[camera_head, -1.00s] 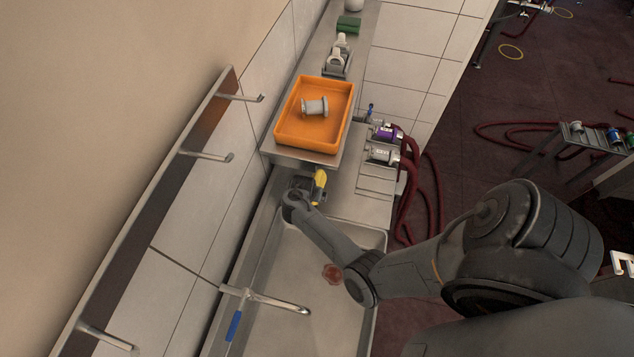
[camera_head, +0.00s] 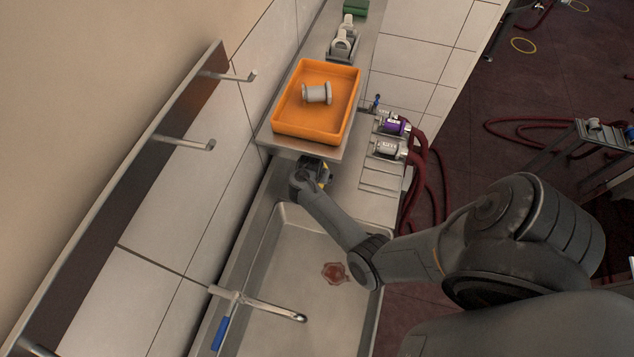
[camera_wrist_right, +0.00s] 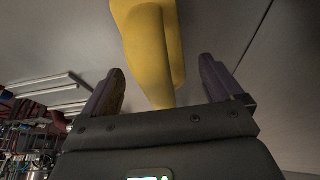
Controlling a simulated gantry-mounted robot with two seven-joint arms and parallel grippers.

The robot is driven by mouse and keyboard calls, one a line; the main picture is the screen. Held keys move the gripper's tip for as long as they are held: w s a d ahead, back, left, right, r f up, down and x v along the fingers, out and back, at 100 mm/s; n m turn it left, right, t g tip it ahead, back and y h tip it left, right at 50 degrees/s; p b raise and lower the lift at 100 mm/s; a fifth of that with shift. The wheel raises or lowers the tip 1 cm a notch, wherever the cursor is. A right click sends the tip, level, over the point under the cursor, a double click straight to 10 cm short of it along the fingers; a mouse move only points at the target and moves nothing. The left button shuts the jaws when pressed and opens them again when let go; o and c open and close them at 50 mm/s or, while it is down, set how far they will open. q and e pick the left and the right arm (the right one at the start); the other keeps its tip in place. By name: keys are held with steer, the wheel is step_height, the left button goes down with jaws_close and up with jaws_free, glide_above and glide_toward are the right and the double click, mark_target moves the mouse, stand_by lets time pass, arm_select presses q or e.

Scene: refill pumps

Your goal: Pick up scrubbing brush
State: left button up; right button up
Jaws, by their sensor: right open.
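The scrubbing brush, of which a smooth yellow part (camera_wrist_right: 150,50) shows in the right wrist view, lies ahead of and partly between the fingers of my right gripper (camera_wrist_right: 170,88). The jaws are open, with a gap on each side of the yellow part. In the head view only a small yellow bit (camera_head: 325,174) shows beside my right gripper (camera_head: 318,166), below the front edge of the upper shelf. The rest of the brush is hidden by my wrist and the shelf. My left gripper is not in view.
An orange tray (camera_head: 343,132) holding a grey spool-shaped part (camera_head: 317,92) stands on the shelf just above. A sink (camera_head: 262,262) with a faucet (camera_head: 270,304) lies in front. Purple-banded (camera_head: 393,124) and white pump fittings (camera_head: 387,148) with red hoses are at right.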

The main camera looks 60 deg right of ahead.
steer(key=shift+d+f, duration=0.2)
steer(key=shift+f, duration=0.15)
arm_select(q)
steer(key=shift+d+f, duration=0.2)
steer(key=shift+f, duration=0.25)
arm_select(e)
steer(key=shift+c, duration=0.5)
steer(key=c, duration=1.1)
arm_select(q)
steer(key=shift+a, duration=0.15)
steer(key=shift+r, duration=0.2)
arm_select(e)
steer(key=shift+r, duration=0.15)
